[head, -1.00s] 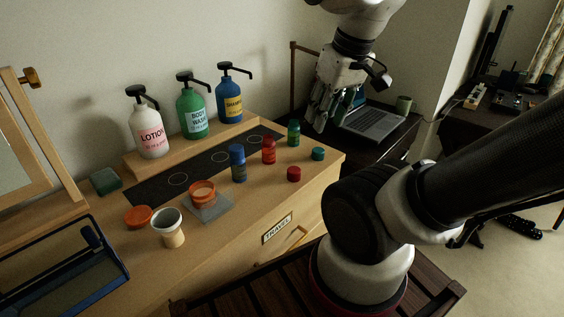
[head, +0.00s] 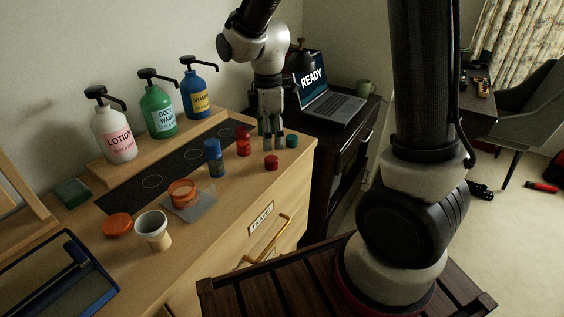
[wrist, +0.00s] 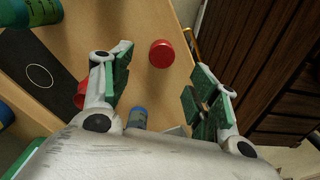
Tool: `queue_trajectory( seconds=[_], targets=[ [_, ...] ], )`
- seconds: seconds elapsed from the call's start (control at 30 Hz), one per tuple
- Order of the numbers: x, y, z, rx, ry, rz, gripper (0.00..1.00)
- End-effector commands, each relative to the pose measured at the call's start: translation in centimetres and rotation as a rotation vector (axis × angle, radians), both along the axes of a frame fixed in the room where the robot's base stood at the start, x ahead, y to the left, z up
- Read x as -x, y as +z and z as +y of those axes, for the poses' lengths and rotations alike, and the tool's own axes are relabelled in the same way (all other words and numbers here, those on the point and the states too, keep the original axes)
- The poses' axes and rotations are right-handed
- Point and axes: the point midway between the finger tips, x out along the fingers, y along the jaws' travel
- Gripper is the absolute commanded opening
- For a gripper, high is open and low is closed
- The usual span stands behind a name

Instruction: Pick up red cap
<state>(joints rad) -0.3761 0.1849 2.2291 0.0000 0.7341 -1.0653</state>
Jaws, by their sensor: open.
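The red cap (head: 271,162) lies on the wooden dresser top near its front right edge. In the wrist view the red cap (wrist: 161,54) shows whole, between the lines of the two fingers and just beyond their tips. My gripper (head: 271,143) points down over the dresser, just behind the cap in the head view. Its fingers (wrist: 161,70) are spread apart in the wrist view, with nothing held between them. I cannot tell the exact height of the fingertips above the surface.
The red bottle (head: 243,143) and blue bottle (head: 214,155) stand left of the gripper. A teal cap (head: 292,141) lies close on its right. An orange jar (head: 182,191) and white cup (head: 152,229) stand further left. Pump bottles line the back. A laptop (head: 330,100) sits beyond.

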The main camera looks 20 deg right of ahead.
Motion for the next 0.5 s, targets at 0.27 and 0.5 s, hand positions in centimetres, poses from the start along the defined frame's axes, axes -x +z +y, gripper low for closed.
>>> queue_trajectory(
  seconds=[0.27, 0.5],
  targets=[
    [0.0, -1.8, 0.0, -0.002, 0.088, -0.004, 0.60],
    [0.4, -5.1, -0.2, -0.001, 0.086, -0.002, 0.60]
  ],
)
